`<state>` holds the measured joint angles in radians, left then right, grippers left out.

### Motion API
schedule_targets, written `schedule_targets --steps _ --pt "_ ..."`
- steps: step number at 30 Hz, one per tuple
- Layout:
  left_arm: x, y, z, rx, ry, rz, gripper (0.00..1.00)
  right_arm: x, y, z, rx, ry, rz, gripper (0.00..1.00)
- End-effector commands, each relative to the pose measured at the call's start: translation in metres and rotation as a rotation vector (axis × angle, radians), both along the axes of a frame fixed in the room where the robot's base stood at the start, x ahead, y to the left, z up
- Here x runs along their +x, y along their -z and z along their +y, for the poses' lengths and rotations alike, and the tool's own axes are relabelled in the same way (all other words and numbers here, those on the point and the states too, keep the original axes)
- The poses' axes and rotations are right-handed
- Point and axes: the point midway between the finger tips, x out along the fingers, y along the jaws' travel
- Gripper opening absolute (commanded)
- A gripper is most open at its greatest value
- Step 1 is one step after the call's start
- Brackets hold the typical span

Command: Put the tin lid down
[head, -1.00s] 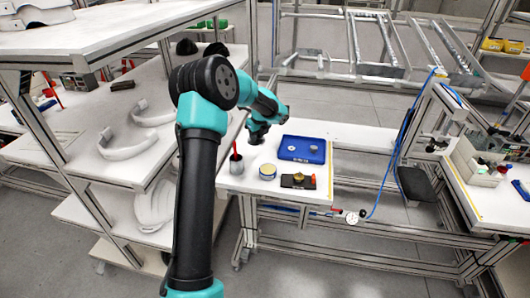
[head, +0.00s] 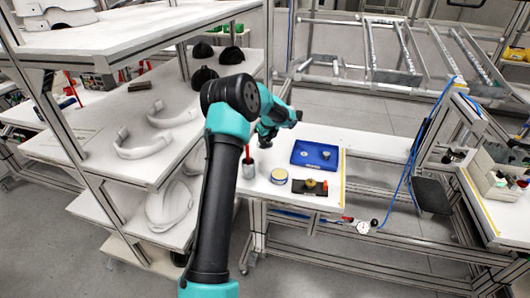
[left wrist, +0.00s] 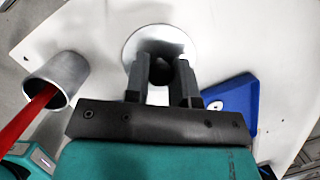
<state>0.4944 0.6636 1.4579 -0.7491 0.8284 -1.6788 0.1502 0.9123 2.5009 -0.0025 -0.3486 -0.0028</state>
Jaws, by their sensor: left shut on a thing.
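My left gripper (head: 264,141) is over the far left part of the small white table (head: 325,137), behind the cup. In the left wrist view, its two fingers (left wrist: 163,78) are shut on the dark middle of a pale round disc, which I take to be the tin lid (left wrist: 134,47). The disc lies flat below the fingertips; I cannot tell whether it touches the table. In the head view I cannot make it out. A round yellow-sided tin (head: 278,177) stands nearer the front. My right gripper is in neither view.
A metal cup (head: 249,171) with a red-handled tool is close by; the cup also shows in the left wrist view (left wrist: 63,72). A blue tray (head: 300,155) holds small round parts. A black block (head: 302,188) with a brass piece lies in front. Shelves (head: 134,150) stand left.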

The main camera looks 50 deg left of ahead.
Motion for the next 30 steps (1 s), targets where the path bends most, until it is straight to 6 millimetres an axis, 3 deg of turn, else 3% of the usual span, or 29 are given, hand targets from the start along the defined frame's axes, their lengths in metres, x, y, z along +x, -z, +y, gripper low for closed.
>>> schedule_targets --steps 4,16,24,30 --pt "-0.001 0.021 0.0 -0.001 -0.001 0.002 0.01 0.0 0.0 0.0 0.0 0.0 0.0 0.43" --pt "0.0 0.027 0.0 0.0 0.0 0.0 0.01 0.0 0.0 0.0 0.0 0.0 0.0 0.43" --pt "0.0 0.058 0.0 -0.001 0.001 0.001 0.01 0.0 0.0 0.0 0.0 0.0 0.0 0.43" --pt "0.0 0.062 0.0 0.0 -0.001 -0.001 0.01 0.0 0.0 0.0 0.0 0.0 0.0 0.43"
